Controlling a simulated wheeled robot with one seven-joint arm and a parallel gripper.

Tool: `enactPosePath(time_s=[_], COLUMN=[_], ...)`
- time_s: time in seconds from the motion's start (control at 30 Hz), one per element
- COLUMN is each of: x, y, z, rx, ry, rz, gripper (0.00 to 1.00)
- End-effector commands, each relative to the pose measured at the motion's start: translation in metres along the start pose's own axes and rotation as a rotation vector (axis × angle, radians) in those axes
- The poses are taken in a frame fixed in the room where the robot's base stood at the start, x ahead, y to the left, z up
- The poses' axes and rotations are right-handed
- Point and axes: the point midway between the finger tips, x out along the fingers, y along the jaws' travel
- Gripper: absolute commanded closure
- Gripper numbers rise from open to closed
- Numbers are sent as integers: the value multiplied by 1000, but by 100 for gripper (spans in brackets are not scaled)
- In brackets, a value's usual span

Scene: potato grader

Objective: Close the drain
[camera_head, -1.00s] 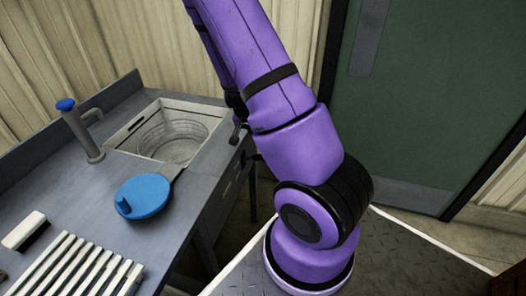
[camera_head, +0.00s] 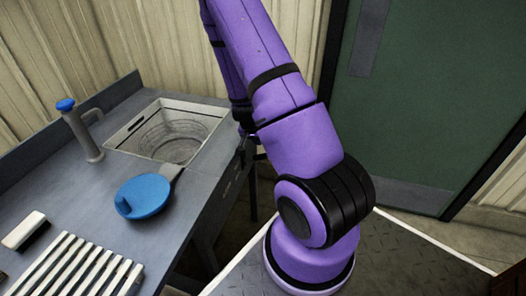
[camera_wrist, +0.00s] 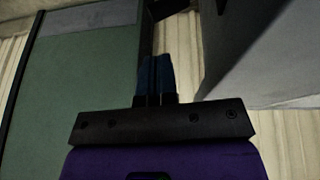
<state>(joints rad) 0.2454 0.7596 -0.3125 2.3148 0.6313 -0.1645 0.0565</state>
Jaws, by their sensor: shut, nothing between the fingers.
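The sink basin (camera_head: 205,111) is set into the grey counter and is open at the top; I cannot make out a drain hole in it. A blue round disc (camera_head: 150,197) with a small knob lies on the counter in front of the basin, with a grey tab reaching toward the basin's front corner. A tap with a blue top (camera_head: 88,135) stands left of the basin. My gripper (camera_wrist: 155,62) is shut and empty in the wrist view, pointing toward a dark gap beside a grey surface. In the head view its end is mostly hidden, beside the counter's right edge.
A white-and-black brush (camera_head: 24,230) and a pale slatted rack (camera_head: 75,268) lie on the counter at the front left. A green door (camera_head: 430,100) stands behind my arm at the right. The floor between counter and door looks clear.

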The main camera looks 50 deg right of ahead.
Motion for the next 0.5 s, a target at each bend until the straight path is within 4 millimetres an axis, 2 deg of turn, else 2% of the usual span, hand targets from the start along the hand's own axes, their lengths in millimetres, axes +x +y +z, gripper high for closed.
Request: enactPosePath(time_s=[0.2,0.5], x=[39,69], y=[1,7], z=[0,6], rx=[4,2], ry=[-3,-1], rz=[1,1], gripper=[100,100])
